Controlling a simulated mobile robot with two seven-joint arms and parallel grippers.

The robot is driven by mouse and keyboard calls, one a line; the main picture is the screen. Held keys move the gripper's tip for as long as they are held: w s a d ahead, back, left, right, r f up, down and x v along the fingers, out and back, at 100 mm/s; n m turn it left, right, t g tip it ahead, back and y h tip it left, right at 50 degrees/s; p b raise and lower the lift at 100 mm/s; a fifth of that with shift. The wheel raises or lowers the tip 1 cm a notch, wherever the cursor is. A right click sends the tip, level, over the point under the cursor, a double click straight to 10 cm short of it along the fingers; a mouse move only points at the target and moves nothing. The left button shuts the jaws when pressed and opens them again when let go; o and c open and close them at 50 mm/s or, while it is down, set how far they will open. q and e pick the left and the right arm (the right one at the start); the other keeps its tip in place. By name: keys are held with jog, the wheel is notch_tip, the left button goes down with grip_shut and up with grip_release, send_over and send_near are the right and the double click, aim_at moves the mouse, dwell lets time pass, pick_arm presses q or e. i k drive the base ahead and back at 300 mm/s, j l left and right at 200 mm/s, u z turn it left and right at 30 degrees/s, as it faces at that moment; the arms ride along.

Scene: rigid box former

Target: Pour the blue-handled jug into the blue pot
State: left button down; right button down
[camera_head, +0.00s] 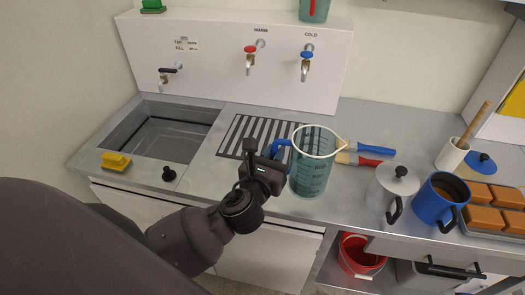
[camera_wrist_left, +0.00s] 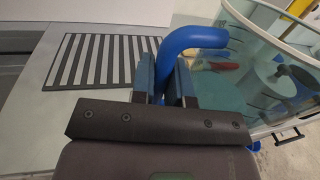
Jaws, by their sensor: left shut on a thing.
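The jug (camera_head: 313,168) is clear, blue-tinted, with a pale rim and a blue handle (camera_wrist_left: 194,40). It is upright, over the counter's front part right of the striped drain mat. My left gripper (camera_head: 268,165) is shut on the blue handle, and in the left wrist view its fingers (camera_wrist_left: 166,82) close around it. I cannot tell whether the jug touches the counter or what is in it. The blue pot (camera_head: 432,206) stands right of the jug, open, with brownish contents and a dark handle. My right gripper is not in view.
A white lidded pot (camera_head: 386,192) stands between the jug and the blue pot. Orange blocks (camera_head: 490,197) sit on a tray at right. A sink (camera_head: 160,132) is at left; a red bucket (camera_head: 357,254) is below.

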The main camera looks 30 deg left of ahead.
aim_at(441, 199)
jog(key=k+l, duration=0.1)
jog(key=l, duration=1.05)
jog(key=i+l, duration=0.1)
jog(key=l, duration=0.4)
jog(key=i+l, duration=0.15)
jog(key=l, duration=0.15)
jog(key=i+l, duration=0.15)
jog(key=i+l+u, duration=0.1)
jog(key=l, duration=0.3)
jog(key=i+l, duration=0.15)
jog(key=i, duration=0.2)
